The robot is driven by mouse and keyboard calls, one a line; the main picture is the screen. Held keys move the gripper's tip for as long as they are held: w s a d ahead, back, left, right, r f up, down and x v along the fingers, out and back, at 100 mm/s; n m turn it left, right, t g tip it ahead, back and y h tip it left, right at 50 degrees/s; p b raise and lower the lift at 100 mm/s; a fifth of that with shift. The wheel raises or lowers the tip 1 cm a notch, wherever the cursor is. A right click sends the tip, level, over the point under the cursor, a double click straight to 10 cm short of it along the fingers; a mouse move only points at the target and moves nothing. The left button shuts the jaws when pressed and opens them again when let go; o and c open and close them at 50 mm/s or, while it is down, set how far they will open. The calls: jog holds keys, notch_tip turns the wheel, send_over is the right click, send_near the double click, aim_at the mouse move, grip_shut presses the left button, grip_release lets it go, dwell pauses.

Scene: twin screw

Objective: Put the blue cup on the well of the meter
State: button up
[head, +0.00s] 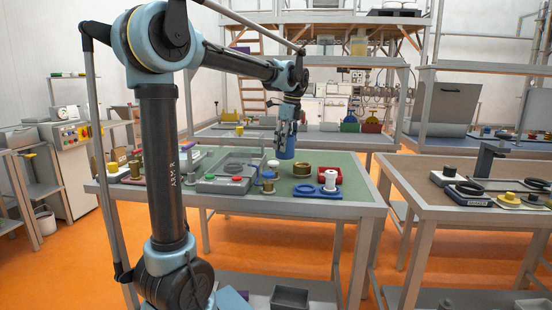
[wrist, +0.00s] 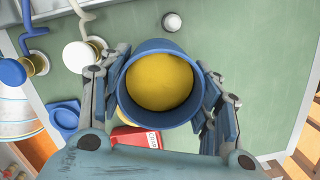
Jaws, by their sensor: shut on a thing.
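The blue cup (head: 287,147) hangs in my gripper (head: 288,118) above the green-topped table in the head view. In the wrist view the blue cup (wrist: 160,46) fills the middle, with a yellow round surface inside its rim. The fingers of my gripper (wrist: 160,88) press on its two sides. A red block with a white label (wrist: 136,137) shows partly below the cup in the wrist view; I cannot tell for sure that it is the meter. A red piece (head: 329,175) lies right of the cup in the head view. No well can be made out.
A blue square dish (wrist: 65,114) and a white knob (wrist: 172,22) show in the wrist view. Right of the cup is bare green top.

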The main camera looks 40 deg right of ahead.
aim_at(286, 155)
jog(key=shift+s+d+f, duration=0.1)
jog(key=shift+s+f, duration=0.05)
jog(key=shift+f, duration=2.4)
jog(key=o, duration=1.2)
